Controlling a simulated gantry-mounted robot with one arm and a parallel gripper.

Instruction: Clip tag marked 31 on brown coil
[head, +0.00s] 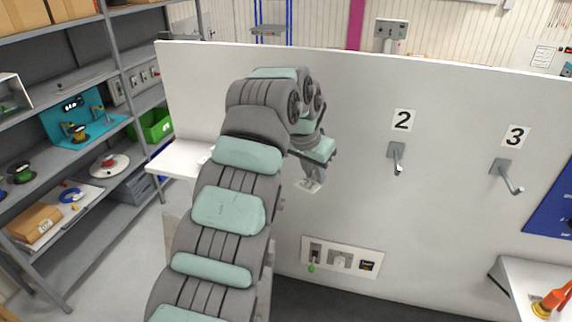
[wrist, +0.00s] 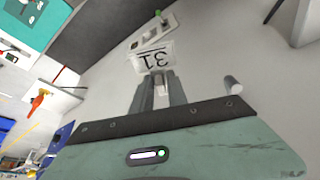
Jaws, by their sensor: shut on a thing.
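The white tag marked 31 (wrist: 155,56) is between the fingertips of my gripper (wrist: 159,82) in the wrist view, its number upside down. In the head view my gripper (head: 314,176) points down in front of the white wall panel, left of the hook under number 2, and the tag (head: 309,186) shows pale at its tips. My gripper is shut on the tag. I cannot make out a brown coil in either view; my arm hides part of the panel.
The white panel (head: 450,110) carries a hook (head: 397,157) under number 2 and a hook (head: 507,176) under number 3. A switch plate (head: 342,258) is low on the panel. Shelves with reels stand at left. An orange object (head: 550,301) sits on a ledge at lower right.

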